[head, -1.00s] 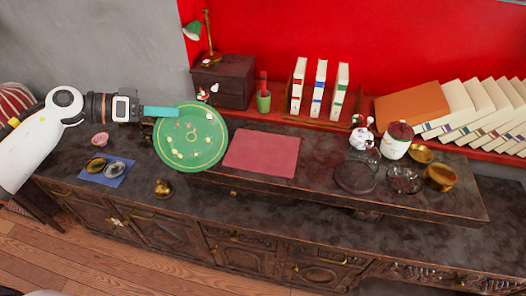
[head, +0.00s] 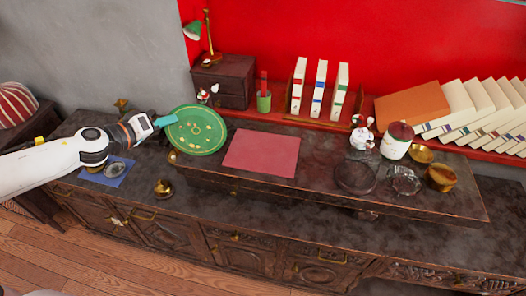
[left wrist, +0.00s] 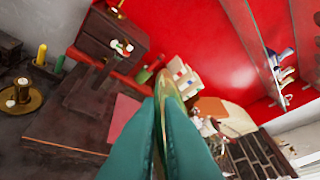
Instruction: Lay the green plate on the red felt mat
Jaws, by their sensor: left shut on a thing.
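The green plate (head: 196,130) with small pale and gold marks is at the left end of the raised wooden shelf, left of the mat. My left gripper (head: 167,120) is shut on the plate's left rim. In the left wrist view its teal fingers (left wrist: 168,130) pinch the plate, which shows edge-on (left wrist: 176,108). I cannot tell whether the plate touches the shelf. The red felt mat (head: 261,153) lies flat and bare on the shelf, just right of the plate; part of it shows in the left wrist view (left wrist: 122,116). My right gripper is not in view.
A small dark drawer chest (head: 224,82) and a green cup (head: 264,101) stand behind the plate and mat. A blue cloth (head: 112,175) lies front left.

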